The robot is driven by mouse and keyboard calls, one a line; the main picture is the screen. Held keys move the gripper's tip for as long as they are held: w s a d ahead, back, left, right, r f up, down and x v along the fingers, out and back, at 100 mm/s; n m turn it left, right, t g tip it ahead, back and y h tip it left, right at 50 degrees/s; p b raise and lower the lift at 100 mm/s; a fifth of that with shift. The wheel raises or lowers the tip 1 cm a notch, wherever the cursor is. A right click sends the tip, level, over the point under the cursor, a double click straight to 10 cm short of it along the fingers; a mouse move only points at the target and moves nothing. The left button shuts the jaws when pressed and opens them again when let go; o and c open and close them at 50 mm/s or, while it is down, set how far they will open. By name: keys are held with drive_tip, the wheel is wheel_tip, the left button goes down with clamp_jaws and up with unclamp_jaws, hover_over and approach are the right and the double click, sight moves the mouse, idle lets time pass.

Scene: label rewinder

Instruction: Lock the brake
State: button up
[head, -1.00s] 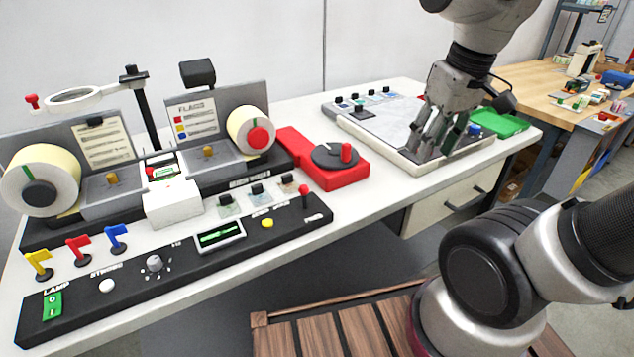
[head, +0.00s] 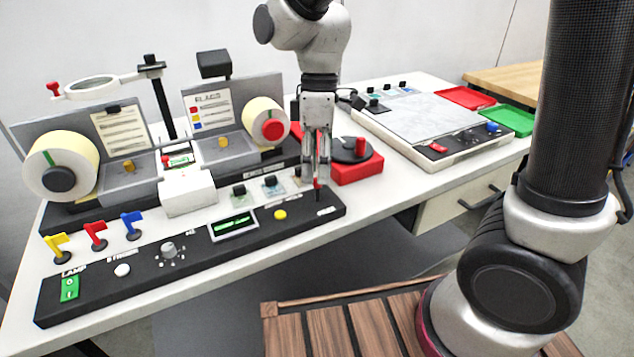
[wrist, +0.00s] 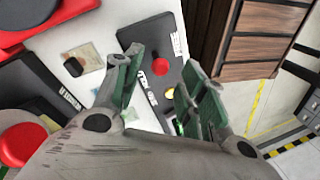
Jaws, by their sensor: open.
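The brake lever (head: 317,186) is a short dark stick with a red ball knob at the right end of the black control panel (head: 192,263). My gripper (head: 317,178) points down right over it, its fingers partly hiding the lever. In the wrist view the red knob (wrist: 162,65) shows between the two spread fingertips, with the gripper (wrist: 156,70) open and empty. I cannot tell whether a finger touches the knob. The lever's lean is hard to judge from above.
A yellow button (head: 280,214) and a small display (head: 233,225) lie left of the lever. A red base with a dark disc (head: 350,150) stands just behind my gripper. Label rolls (head: 62,168) stand at the back. Bare table lies right of the panel.

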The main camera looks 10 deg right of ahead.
sight(314, 196)
drive_tip(key=shift+x, duration=2)
clamp_jaws()
drive_tip(key=shift+w+a+f+g+h, duration=0.1)
drive_tip(key=shift+w+g+h, duration=0.2)
drive_tip(key=shift+g, duration=0.55)
drive_tip(key=shift+w+a+f+g+h, duration=0.15)
drive_tip(key=shift+w+g, duration=0.25)
drive_tip(key=shift+g, duration=0.45)
drive_tip(key=shift+r, duration=0.15)
unclamp_jaws()
